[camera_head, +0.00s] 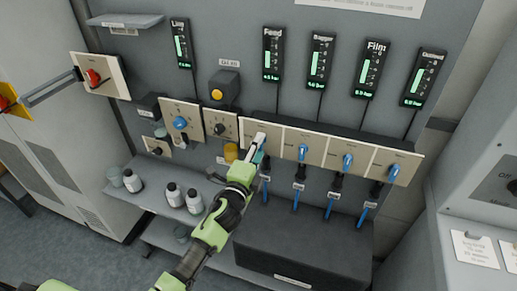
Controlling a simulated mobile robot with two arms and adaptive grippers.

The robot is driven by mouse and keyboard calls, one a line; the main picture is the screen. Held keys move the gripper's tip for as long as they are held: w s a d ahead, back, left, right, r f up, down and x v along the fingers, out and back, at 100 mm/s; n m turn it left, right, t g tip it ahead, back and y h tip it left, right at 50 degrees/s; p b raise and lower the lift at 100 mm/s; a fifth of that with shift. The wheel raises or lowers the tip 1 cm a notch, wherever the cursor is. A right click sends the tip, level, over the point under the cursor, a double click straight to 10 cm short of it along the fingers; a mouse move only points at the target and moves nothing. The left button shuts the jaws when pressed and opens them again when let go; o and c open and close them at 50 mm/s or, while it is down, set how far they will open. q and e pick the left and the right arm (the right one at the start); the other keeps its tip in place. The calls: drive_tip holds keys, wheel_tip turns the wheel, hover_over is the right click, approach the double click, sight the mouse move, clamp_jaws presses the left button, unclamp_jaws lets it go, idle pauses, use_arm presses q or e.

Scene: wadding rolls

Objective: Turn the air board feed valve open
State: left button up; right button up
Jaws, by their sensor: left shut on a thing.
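The air board (284,137) is a row of beige plates on the grey wall panel. Three blue valve handles show on it, at the second (303,152), third (348,161) and fourth (393,170) plates. My left gripper (259,142) reaches up from below to the first plate, under the Feed gauge (272,54). It is shut on the feed valve's handle, which it mostly hides, so I cannot tell the handle's angle. The Feed gauge has a green bar; its small reading is not legible. My right gripper is not in view.
Blue hoses (297,197) hang under the valves to a dark box (300,245). Left of the board are a blue knob (180,123) and a yellow button (217,94). Several bottles (173,194) stand on a shelf. A red knob (93,77) is at the far left.

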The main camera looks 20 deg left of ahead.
use_arm(q)
drive_tip(key=o, duration=1.1)
drive_tip(key=shift+s, duration=0.15)
drive_tip(key=s, duration=1.1)
drive_tip(key=shift+s+a, duration=0.2)
drive_tip(key=shift+s, duration=0.2)
drive_tip(key=shift+f, duration=0.1)
